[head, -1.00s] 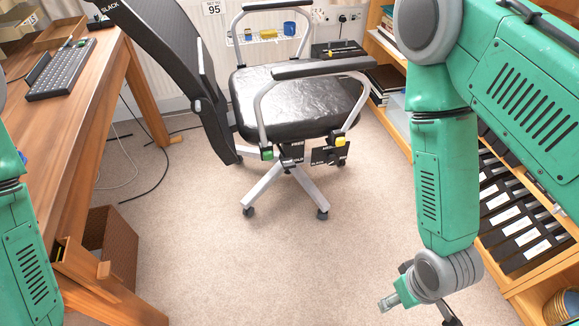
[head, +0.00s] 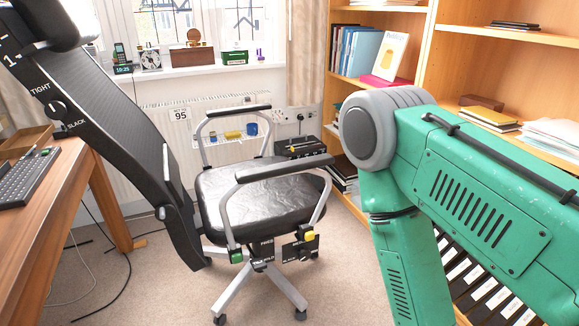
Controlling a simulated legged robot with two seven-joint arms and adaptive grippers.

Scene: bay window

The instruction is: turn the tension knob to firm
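A black office chair (head: 262,187) stands in the middle, with its tall backrest (head: 110,125) leaning to the upper left. A round black knob (head: 57,108) with a light mark sits on the backrest beside the words TIGHT and SLACK. Under the seat's right side is a dark lettered plate (head: 298,252) with a yellow part (head: 309,236) by it; its lettering is too small to read surely. A green part (head: 236,256) and another small dark lettered plate (head: 262,250) are to its left. Neither gripper shows. My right arm fills the right side, its gripper out of frame.
A wooden desk (head: 38,225) with a keyboard (head: 22,178) is at left. A bookshelf (head: 462,75) stands at right behind my arm. A radiator (head: 165,140) and windowsill (head: 200,70) are behind the chair. Cables (head: 110,283) lie on the open carpet at lower left.

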